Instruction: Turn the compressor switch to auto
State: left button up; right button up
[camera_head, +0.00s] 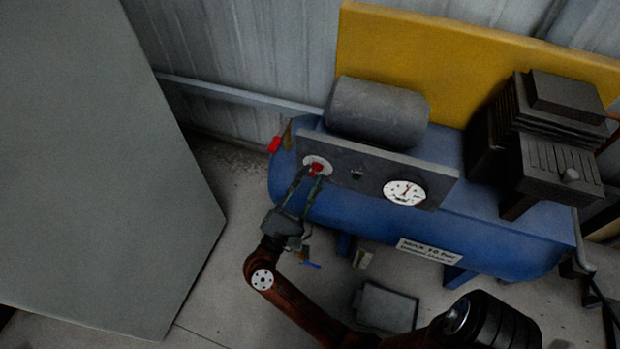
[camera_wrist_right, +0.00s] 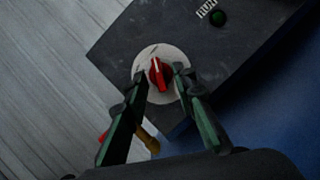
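The compressor switch is a red knob (camera_head: 316,168) on a round white dial plate at the left end of the dark control panel (camera_head: 350,184). In the right wrist view the red knob (camera_wrist_right: 159,74) carries a pale pointer line, aimed near the top and slightly left. The dial markings are too blurred to read. My right gripper (camera_head: 309,174) reaches up to the knob. In the wrist view its green fingers (camera_wrist_right: 160,76) stand on either side of the knob with gaps, so it looks open. Whether the fingertips touch the dial is unclear. My left gripper is not in view.
The panel also carries a pressure gauge (camera_head: 404,191) and a green light (camera_wrist_right: 217,18). It sits on a blue tank (camera_head: 500,235). A red-handled valve (camera_head: 275,145) is left of the panel. A large grey cabinet (camera_head: 90,160) stands at left. Floor shows between.

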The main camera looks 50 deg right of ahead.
notch_tip(320, 180, up, 10)
dwell(0.6)
